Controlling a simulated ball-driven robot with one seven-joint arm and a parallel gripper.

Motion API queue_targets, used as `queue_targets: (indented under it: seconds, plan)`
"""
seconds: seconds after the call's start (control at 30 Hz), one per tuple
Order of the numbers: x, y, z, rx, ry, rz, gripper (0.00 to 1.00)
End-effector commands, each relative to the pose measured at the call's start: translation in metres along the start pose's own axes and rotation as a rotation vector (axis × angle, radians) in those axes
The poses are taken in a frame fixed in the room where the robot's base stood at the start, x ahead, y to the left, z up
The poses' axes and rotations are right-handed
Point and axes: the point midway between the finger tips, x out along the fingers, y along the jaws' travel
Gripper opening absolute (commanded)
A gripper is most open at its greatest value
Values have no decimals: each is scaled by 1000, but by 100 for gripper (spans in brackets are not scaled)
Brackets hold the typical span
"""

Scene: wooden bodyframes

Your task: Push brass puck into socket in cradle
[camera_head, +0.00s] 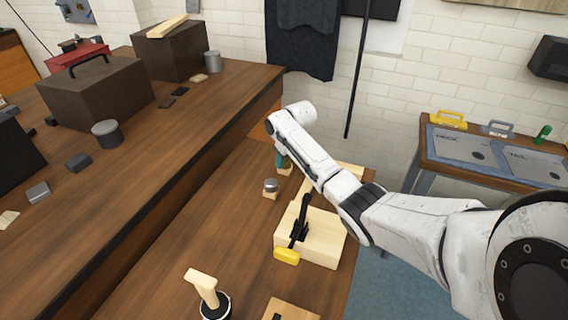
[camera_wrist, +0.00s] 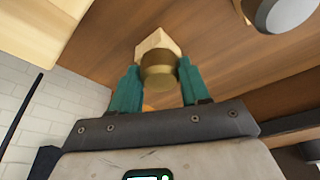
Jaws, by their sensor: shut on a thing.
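The brass puck (camera_wrist: 158,74) is between the two teal fingers of my gripper (camera_wrist: 158,88) in the wrist view. The gripper is shut on it. A small pale wooden block (camera_wrist: 153,42) shows just beyond the puck; whether they touch I cannot tell. In the head view my gripper (camera_head: 281,160) is low over the bench, next to a small wooden block (camera_head: 285,171), and the puck is hidden. A larger pale wooden block (camera_head: 325,240) with a black lever and yellow handle (camera_head: 287,256) stands nearer. I cannot tell which wooden piece is the cradle, and no socket is clearly visible.
A silver-topped knob (camera_head: 270,184) on a small block stands just left of my gripper. A wooden-handled tool (camera_head: 203,287) in a dark holder and a flat wooden piece (camera_head: 290,310) are near the front. A higher bench (camera_head: 150,165) is left. Bare bench lies between.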

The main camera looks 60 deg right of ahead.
Motion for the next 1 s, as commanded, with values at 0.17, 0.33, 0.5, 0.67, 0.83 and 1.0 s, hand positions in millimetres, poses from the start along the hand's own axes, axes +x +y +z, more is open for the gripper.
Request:
queue_targets:
  seconds: [0.17,0.33,0.5,0.67,0.83,1.0]
  plan:
    - [-4,0,-2,0,2,1,10]
    - [-6,0,-2,0,2,1,10]
    - [-8,0,-3,0,2,1,10]
    - [-9,0,-3,0,2,1,10]
    - [-11,0,-4,0,2,1,10]
    - [-12,0,-4,-1,2,1,10]
